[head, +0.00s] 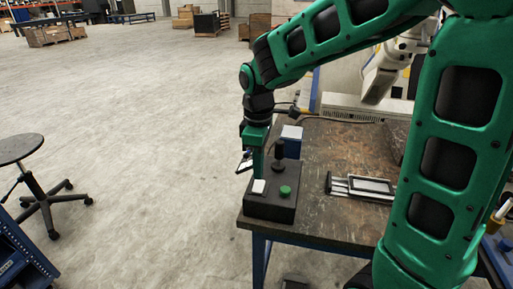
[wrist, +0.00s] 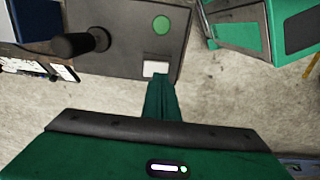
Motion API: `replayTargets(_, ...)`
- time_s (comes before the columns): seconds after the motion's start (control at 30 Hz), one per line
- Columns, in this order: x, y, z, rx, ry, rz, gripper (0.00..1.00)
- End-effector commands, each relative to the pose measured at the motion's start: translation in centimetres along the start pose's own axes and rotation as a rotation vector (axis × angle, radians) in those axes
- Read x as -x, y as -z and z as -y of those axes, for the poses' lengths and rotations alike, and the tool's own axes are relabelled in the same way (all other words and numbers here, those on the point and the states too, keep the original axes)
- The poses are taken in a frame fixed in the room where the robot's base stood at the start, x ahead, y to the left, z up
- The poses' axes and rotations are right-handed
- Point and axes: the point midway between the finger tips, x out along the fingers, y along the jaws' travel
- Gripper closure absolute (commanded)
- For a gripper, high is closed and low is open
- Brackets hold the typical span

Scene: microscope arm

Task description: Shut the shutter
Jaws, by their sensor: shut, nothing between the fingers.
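A dark control box (head: 272,207) sits at the near left corner of the workbench. On its top are a white switch (head: 258,186), a green button (head: 285,191) and a black knob (head: 279,157). No separate shutter can be made out. My gripper (head: 258,175) points down at the white switch, shut and empty. In the wrist view my gripper's green fingers (wrist: 160,82) reach the near edge of the white switch (wrist: 155,68); I cannot tell whether they touch it. The green button (wrist: 161,25) and black knob (wrist: 80,43) are clear of the fingers.
The worn workbench (head: 335,145) carries a small blue box with a light top (head: 292,138) behind the control box and a white-framed tray (head: 371,186) to the right. A black stool (head: 35,165) stands at the left.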

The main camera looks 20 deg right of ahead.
Motion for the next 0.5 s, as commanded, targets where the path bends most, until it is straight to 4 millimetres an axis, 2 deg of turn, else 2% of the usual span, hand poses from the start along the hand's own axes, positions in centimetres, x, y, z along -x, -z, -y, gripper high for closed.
replayTargets(0.03,1.2,0.1,0.1,0.001,-0.004,-0.004,1.0)
replayTargets(0.2,4.8,0.0,0.7,-0.001,-0.003,-0.004,1.0)
replayTargets(0.4,8.1,-0.1,1.4,-0.001,-0.002,-0.002,1.0)
replayTargets(0.5,9.2,0.0,1.5,-0.001,-0.002,-0.002,1.0)
